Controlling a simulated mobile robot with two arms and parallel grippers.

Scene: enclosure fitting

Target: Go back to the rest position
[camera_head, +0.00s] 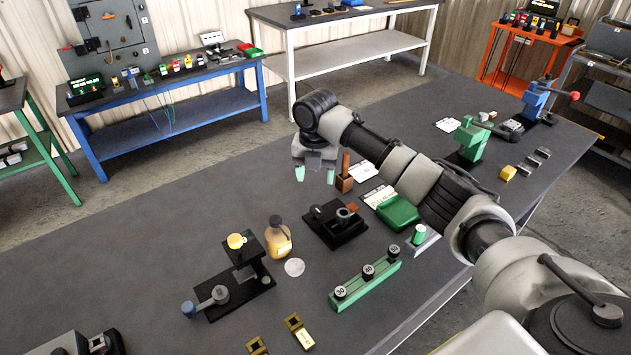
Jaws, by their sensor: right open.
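My right arm reaches in from the right edge across the dark grey table (120,235). Its gripper (315,175) hangs over the table's far side with the fingertips pointing down. The two greenish fingertips are apart and nothing shows between them. A brown wooden block (344,183) stands just right of the gripper in the picture; I cannot tell the exact gap. My left gripper is not in view.
Below the arm are a black fixture (326,228), a green box (398,212), a green rail with knobs (366,286), a yellow bottle (279,242) and a black stand (238,291). A green press (470,140) stands right, beyond the arm.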

